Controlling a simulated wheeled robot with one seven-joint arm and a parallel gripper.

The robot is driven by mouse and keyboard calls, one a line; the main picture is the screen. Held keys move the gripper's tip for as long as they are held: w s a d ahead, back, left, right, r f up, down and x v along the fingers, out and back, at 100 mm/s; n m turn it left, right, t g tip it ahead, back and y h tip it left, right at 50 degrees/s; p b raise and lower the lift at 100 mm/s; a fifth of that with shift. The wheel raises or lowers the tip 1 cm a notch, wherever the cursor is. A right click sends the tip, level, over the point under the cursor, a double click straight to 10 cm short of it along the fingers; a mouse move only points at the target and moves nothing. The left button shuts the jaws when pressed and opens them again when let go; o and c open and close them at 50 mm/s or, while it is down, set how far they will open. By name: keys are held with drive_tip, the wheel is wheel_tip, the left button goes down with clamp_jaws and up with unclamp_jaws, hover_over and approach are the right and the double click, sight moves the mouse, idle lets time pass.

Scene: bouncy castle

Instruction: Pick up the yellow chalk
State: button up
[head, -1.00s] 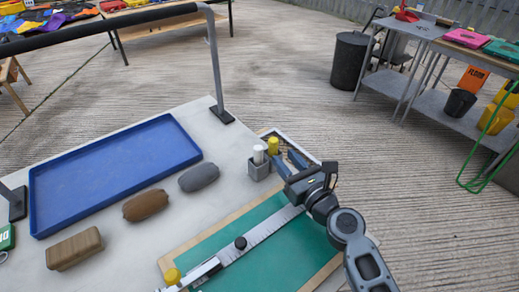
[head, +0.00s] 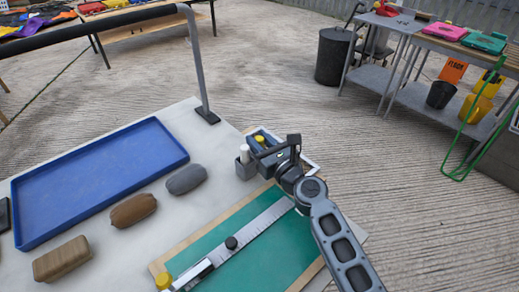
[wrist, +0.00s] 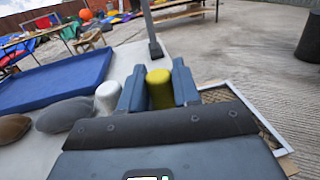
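The yellow chalk (head: 260,139) is a short upright cylinder near the far right corner of the white table. In the wrist view the yellow chalk (wrist: 160,89) fills the gap between the two blue-grey fingers of my gripper (wrist: 159,92), with no gap seen on either side. In the head view my gripper (head: 264,144) reaches in from the right, one finger on each side of the chalk. The chalk's lower end is hidden. I cannot tell whether it is clear of its support.
A green board (head: 240,243) with a ruler lies in front. A blue tray (head: 100,185), a grey lump (head: 187,179) and two brown lumps are to the left.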

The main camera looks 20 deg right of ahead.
clamp_jaws()
drive_tip(key=shift+r, duration=0.1)
